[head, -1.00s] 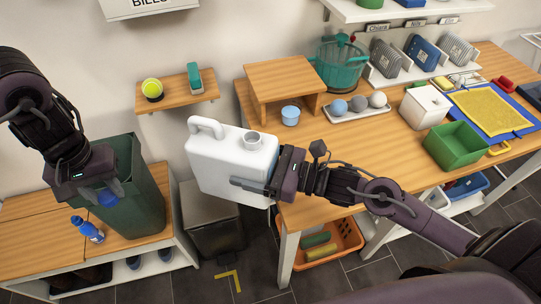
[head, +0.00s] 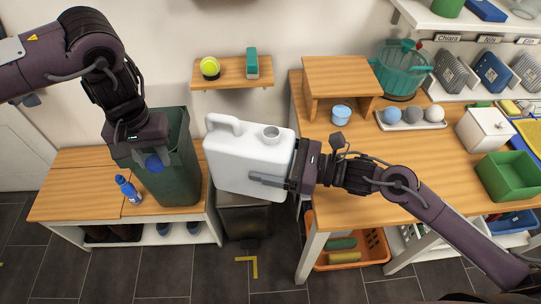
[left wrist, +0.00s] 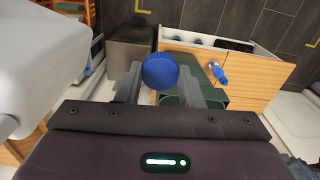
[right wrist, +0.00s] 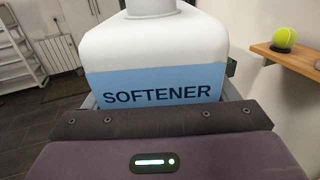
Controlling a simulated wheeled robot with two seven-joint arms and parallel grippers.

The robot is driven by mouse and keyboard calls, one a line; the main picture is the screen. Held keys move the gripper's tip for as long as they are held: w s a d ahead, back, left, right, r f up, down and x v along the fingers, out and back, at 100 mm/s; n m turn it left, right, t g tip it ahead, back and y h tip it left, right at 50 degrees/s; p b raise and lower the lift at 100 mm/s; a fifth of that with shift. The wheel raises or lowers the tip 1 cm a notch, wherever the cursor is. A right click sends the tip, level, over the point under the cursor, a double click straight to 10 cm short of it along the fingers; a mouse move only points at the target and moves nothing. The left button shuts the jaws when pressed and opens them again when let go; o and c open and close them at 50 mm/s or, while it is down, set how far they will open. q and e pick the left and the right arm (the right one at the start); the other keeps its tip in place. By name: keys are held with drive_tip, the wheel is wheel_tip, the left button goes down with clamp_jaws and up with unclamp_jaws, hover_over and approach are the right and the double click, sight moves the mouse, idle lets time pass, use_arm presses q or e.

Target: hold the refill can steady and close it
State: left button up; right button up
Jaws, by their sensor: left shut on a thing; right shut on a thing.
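The refill can (head: 245,160) is a white jug with a handle and an open neck (head: 271,132). My right gripper (head: 272,180) is shut on its body and holds it upright in the air, left of the workbench. In the right wrist view the can (right wrist: 155,45) shows a blue label reading SOFTENER. My left gripper (head: 150,160) is shut on a round blue cap (head: 154,163), left of the can and apart from it. In the left wrist view the cap (left wrist: 160,71) sits between the fingertips, and part of the can (left wrist: 45,60) shows at the left.
A wall shelf (head: 231,73) holds a tennis ball and a teal object. The workbench (head: 400,170) is at the right, with a blue cup (head: 340,115).

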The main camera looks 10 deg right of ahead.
use_arm(q)
drive_tip(key=w+d+r+m, duration=0.3)
drive_tip(key=d+r, duration=0.2)
drive_tip(key=r, duration=0.1)
wheel_tip(320, 180, up, 10)
drive_tip(key=m, duration=0.7)
hover_over(262, 158)
drive_tip(key=w+a, duration=0.5)
drive_tip(key=w, duration=0.3)
drive_tip(key=shift+s+d+f, duration=0.1)
drive_tip(key=shift+s, duration=0.15)
drive_tip(key=s+d+m, duration=0.3)
drive_tip(key=d, duration=0.4)
drive_tip(key=shift+s+f, duration=0.15)
drive_tip(key=shift+s, duration=0.1)
drive_tip(key=shift+f, duration=2.05)
drive_tip(key=shift+s, duration=0.1)
drive_tip(key=shift+f, duration=0.85)
